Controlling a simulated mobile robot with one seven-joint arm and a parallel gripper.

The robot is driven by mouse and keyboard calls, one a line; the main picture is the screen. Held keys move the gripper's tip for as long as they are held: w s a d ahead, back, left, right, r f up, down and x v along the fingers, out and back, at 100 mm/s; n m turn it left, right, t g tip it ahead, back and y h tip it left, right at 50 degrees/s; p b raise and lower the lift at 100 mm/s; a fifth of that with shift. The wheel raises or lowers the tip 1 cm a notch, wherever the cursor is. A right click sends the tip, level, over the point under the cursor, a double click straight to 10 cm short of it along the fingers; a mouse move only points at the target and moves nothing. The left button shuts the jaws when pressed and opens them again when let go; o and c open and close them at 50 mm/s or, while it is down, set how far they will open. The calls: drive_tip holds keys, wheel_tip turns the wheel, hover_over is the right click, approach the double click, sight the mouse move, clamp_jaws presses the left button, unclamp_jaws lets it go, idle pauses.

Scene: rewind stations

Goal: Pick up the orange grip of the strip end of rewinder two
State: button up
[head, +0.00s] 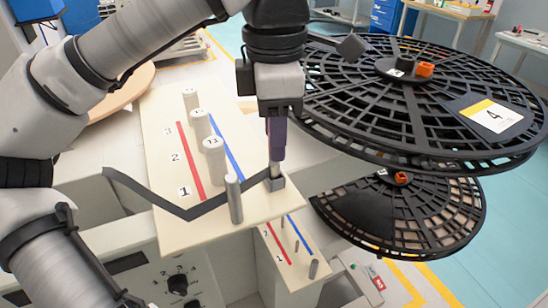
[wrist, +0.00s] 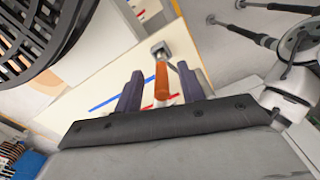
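The orange grip (wrist: 161,85) stands up from a small grey block in the wrist view, between the two purple fingers of my gripper (wrist: 160,78). A gap shows on both sides of it, so the fingers are open around it and apart from it. In the head view my gripper (head: 277,140) points down over the grey block (head: 275,183) at the right front of the cream board; the fingers hide the orange grip there. The dark strip (head: 150,197) runs from the left, past a metal post, to that block.
The cream board (head: 160,130) carries several pale rollers, red and blue lines and numbers. A metal post (head: 234,198) stands close left of the block. A large black reel marked 4 (head: 493,115) is close on the right, with another reel (head: 440,215) below it.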

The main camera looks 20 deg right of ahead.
sight(275, 167)
drive_tip(key=shift+f, duration=1.65)
clamp_jaws()
